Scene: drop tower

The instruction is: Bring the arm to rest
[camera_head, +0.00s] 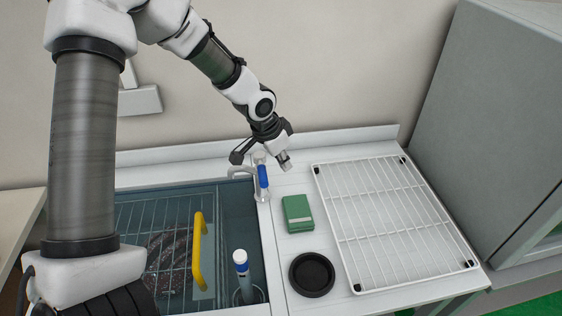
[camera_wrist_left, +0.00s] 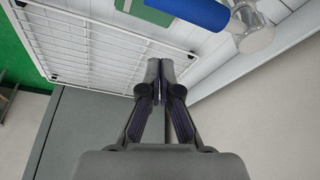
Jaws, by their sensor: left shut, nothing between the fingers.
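My left arm reaches in from the left over the sink. My left gripper (camera_head: 284,162) is above the back of the counter, close to the tap (camera_head: 262,181) with its blue handle. In the left wrist view the two fingers (camera_wrist_left: 161,68) are together at the tips with nothing between them. The tap's blue handle (camera_wrist_left: 200,12) also shows at the top of that view, apart from the fingers. My right gripper is not in view.
A white wire rack (camera_head: 385,215) lies on the right of the counter. A green block (camera_head: 298,213) and a black round dish (camera_head: 312,274) are left of it. The sink (camera_head: 235,213) holds a wire basket, a yellow handle (camera_head: 197,254) and a blue-topped object (camera_head: 241,261). A grey cabinet (camera_head: 490,110) stands right.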

